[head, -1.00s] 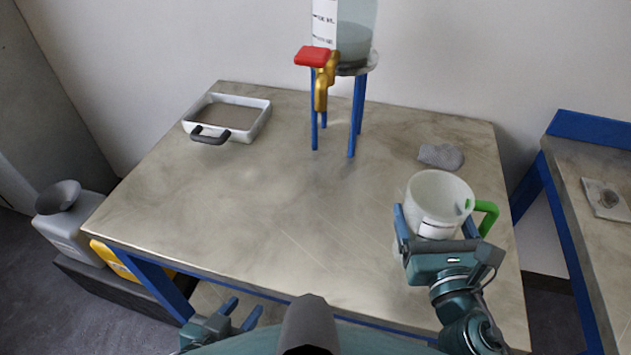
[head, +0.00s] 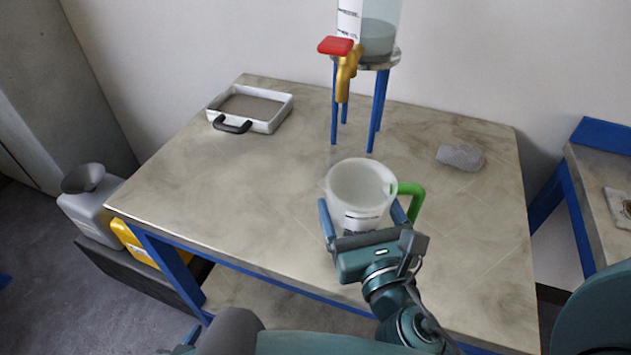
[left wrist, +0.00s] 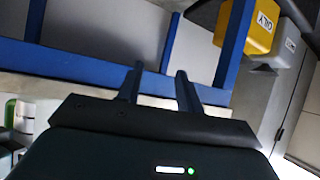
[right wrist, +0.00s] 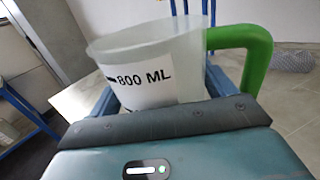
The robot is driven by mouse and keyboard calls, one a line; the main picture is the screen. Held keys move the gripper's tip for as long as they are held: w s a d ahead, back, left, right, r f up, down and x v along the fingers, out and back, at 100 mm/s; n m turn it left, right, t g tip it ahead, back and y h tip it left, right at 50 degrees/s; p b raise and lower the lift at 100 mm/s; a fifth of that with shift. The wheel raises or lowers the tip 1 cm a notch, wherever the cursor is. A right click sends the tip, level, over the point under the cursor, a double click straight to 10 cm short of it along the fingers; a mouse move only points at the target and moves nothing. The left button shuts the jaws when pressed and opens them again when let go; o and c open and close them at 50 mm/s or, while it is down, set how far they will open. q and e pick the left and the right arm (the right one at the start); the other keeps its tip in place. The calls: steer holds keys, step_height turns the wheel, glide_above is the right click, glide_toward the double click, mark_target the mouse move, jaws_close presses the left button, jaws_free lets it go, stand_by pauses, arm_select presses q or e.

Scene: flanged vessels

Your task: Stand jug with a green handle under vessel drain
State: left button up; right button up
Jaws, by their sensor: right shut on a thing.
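A translucent white jug with a green handle (head: 358,188) is upright above the table's front middle. My right gripper (head: 362,218) is shut on its body from the front, one finger on each side. In the right wrist view the jug (right wrist: 150,75) shows an "800 ML" label, with the handle to the right. The vessel (head: 379,35) stands on blue legs at the back of the table. Its brass drain (head: 345,75) with a red lever points down, behind the jug and apart from it. My left gripper (left wrist: 158,80) is open and empty near a blue table frame.
A white tray (head: 277,120) with a dark handle lies at the back left of the table. A grey cloth (head: 460,156) lies at the right. Grey and yellow containers (head: 132,243) stand low at the left. The table's middle is clear.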

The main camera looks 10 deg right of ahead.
steer(key=w+f+p, duration=0.1)
steer(key=w, duration=1.7)
steer(key=shift+a+f+p, duration=0.2)
steer(key=shift+p, duration=0.1)
steer(key=shift+f, duration=0.15)
steer(key=o, duration=1.6)
steer(key=shift+c, duration=0.2)
steer(key=s+b, duration=0.1)
steer(key=s, duration=1.1)
